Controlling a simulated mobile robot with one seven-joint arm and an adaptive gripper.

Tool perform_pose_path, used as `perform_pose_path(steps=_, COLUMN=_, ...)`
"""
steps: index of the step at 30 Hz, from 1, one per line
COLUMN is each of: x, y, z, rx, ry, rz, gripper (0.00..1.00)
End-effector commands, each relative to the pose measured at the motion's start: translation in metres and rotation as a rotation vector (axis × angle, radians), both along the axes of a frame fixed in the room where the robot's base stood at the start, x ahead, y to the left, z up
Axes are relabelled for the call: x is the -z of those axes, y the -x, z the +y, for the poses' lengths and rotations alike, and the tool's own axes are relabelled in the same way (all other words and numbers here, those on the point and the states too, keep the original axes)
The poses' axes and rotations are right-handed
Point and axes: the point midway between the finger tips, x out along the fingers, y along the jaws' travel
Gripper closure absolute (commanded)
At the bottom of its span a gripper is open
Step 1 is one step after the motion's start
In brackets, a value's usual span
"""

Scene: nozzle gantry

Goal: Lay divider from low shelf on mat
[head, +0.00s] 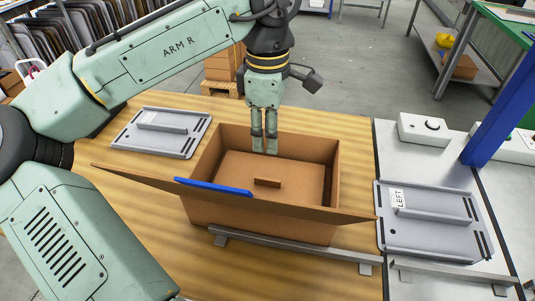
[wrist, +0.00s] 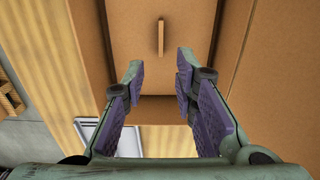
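My gripper (head: 265,147) points down over the open cardboard box (head: 333,185), near its far wall. In the wrist view, the gripper (wrist: 158,78) has its fingers wide apart with nothing between them. A flat brown panel (head: 240,168) with a small raised tab (head: 267,183) lies inside the box. It looks like a divider, but I cannot be sure. The tab also shows beyond the fingertips in the wrist view (wrist: 161,37). A bench at the upper right has a low grey shelf (head: 440,68) holding a brown item (head: 461,67). I cannot identify the mat with certainty.
A blue strip (head: 213,187) lies along the box's raised near flap. Grey plates lie left (head: 160,132) and right (head: 430,232) of the box. A metal rail (head: 300,249) runs before it. A blue post (head: 505,100) stands at right. A yellow item (head: 445,40) is on the bench shelf.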

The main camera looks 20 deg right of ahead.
Motion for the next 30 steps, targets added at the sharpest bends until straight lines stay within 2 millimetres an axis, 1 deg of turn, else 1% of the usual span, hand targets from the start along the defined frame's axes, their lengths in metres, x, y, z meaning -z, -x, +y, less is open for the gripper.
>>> perform_pose_path(steps=1, x=-0.008, y=0.0, z=0.0, rx=0.0, ry=-0.001, rz=-0.002, gripper=0.74)
perform_pose_path(steps=3, x=-0.017, y=-0.001, z=0.0, rx=-0.001, ry=0.0, rz=-0.001, gripper=0.74)
perform_pose_path(steps=6, x=-0.026, y=0.0, z=0.0, rx=0.0, ry=-0.001, rz=0.0, gripper=0.74)
perform_pose_path(steps=9, x=-0.03, y=0.0, z=0.0, rx=0.001, ry=-0.001, rz=0.001, gripper=0.74)
perform_pose_path(steps=30, x=-0.03, y=0.0, z=0.0, rx=0.0, ry=-0.001, rz=0.001, gripper=0.74)
